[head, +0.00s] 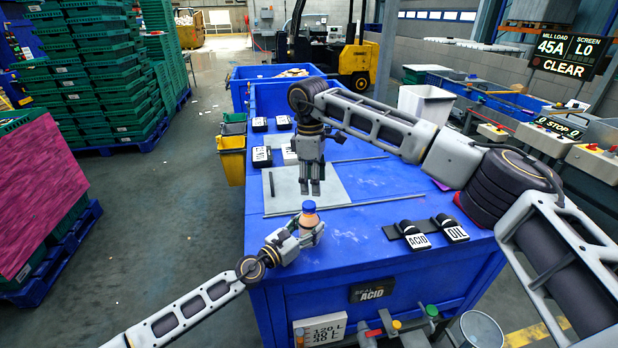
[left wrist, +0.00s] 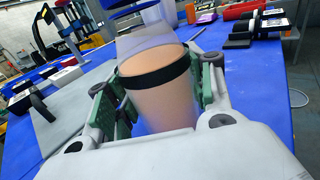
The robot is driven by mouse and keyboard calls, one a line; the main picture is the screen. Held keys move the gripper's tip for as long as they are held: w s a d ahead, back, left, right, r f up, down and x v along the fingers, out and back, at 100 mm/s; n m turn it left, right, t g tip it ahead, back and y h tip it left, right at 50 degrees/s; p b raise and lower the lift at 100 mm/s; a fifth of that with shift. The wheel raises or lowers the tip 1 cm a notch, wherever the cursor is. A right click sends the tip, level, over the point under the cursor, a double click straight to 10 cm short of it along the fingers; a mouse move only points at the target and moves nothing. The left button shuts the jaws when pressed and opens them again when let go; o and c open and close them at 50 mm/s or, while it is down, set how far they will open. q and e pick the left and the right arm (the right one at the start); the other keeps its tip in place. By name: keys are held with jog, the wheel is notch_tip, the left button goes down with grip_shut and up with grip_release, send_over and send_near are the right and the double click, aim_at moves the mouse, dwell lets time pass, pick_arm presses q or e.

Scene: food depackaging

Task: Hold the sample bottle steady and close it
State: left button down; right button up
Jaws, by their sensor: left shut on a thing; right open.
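The sample bottle (head: 309,220) stands upright near the front of the blue table, orange-tan with a blue cap (head: 308,206) at its top. My left gripper (head: 308,237) is shut around the bottle's lower body from the left. In the left wrist view the bottle (left wrist: 165,100) sits between green-padded fingers, with a black band and a clear upper part. My right gripper (head: 311,188) points down above the cap, open and empty, apart from it. A sign on the table front (head: 372,291) reads SEAL ACID.
Black-topped blocks labelled ACID (head: 416,238) and OIL (head: 453,230) lie at the table's right. A grey plate (head: 335,187) and thin rods lie behind the bottle. Several labelled blocks are at the back left. My right arm spans the table's right side.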

jog(key=n, duration=0.4)
jog(key=shift+r, duration=0.2)
jog(key=n, duration=0.3)
jog(key=shift+a+r, duration=0.1)
jog(key=n, duration=0.7)
jog(key=shift+s+a+r, duration=0.1)
jog(key=shift+r, duration=0.05)
jog(key=n, duration=0.7)
jog(key=shift+s+a+r, duration=0.1)
jog(key=shift+a, duration=0.05)
jog(key=n, duration=0.7)
jog(key=shift+a+y, duration=0.15)
jog(key=shift+y, duration=0.15)
jog(key=n, duration=0.6)
jog(key=shift+s, duration=0.1)
jog(key=n, duration=1)
jog(key=shift+n, duration=0.4)
jog(key=n, duration=0.5)
